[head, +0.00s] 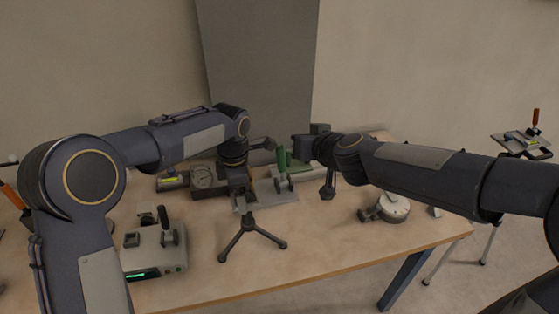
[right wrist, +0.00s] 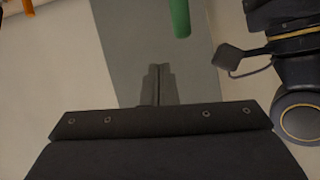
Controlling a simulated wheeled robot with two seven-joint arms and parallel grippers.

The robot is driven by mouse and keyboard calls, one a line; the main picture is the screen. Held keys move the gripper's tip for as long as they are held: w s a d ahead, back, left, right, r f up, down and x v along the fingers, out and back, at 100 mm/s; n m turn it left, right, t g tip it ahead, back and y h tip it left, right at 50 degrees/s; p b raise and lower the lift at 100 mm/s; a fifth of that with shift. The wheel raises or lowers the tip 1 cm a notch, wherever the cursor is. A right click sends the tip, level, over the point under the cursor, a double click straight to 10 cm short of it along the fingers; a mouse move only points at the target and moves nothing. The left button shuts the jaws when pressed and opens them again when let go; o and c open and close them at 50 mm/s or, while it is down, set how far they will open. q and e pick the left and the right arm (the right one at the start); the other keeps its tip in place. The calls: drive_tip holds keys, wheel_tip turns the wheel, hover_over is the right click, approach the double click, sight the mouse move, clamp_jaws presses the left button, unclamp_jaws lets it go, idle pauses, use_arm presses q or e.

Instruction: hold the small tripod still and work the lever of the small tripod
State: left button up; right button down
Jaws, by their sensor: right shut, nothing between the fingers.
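The small tripod (head: 248,239) stands on the table on spread dark legs, in the middle of the head view. My left gripper (head: 240,204) points down at the tripod's top; its fingers overlap the top, and I cannot tell if they are shut on it. The tripod's lever is not distinguishable there. My right gripper (right wrist: 157,72) is shut and empty. In the head view it lies right of and above the tripod, apart from it, beside a green handle (head: 281,158). The green handle also shows above the fingers in the right wrist view (right wrist: 180,16).
A grey plate (head: 283,197) with a clamp stands behind the tripod. A grey-green box with a lit display (head: 155,254) is at front left. A dial gauge box (head: 203,178) is behind, and a round metal device (head: 393,209) is at right. The front-right table top is clear.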

sight(281, 165)
drive_tip(key=w+d+f+m+g+y, duration=0.5)
drive_tip(key=d+f+m+g+y, duration=0.1)
drive_tip(key=m+y, duration=0.3)
drive_tip(key=shift+w+d+f+m+g+y, duration=0.15)
drive_tip(key=shift+d+f+m+g+y, duration=0.2)
drive_tip(key=shift+f+g+y, duration=0.45)
drive_tip(key=shift+a, duration=0.1)
use_arm(q)
drive_tip(key=shift+w, duration=0.1)
use_arm(e)
drive_tip(key=a, duration=0.6)
drive_tip(key=s+a, duration=0.1)
drive_tip(key=a, duration=0.2)
drive_tip(key=shift+a+f, duration=0.2)
drive_tip(key=shift+f, duration=0.05)
